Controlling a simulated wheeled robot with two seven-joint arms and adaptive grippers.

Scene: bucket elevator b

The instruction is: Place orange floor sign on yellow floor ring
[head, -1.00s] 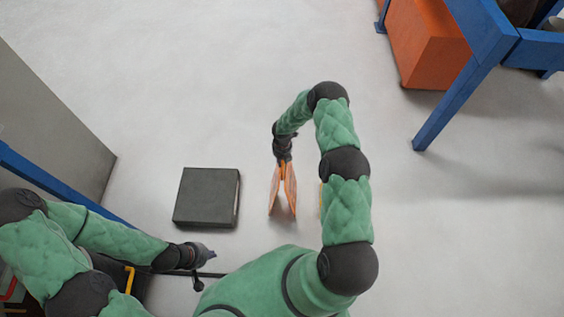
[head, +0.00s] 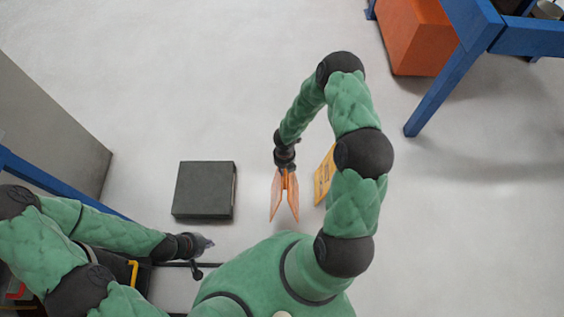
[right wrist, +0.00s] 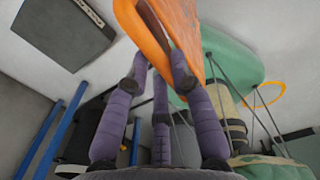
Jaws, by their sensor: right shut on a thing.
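The orange floor sign (head: 278,198) hangs from my right gripper (head: 286,170), which is shut on its top, in the head view. Its two panels spread downward in a V. In the right wrist view the sign (right wrist: 158,28) rises between the purple fingers of the gripper (right wrist: 160,82). A thin yellow ring (right wrist: 268,84), which looks like the yellow floor ring, shows at the right of the right wrist view, beyond a green part of my body. I do not see it in the head view. My left gripper (head: 205,244) is at the lower left, apart from the sign; its fingers are too small to read.
A dark flat box (head: 204,190) lies on the floor left of the sign. A yellow panel with dark marks (head: 324,176) is partly hidden behind my right arm. A blue frame (head: 440,88) and an orange bin (head: 415,38) stand at upper right. Open floor lies at upper middle.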

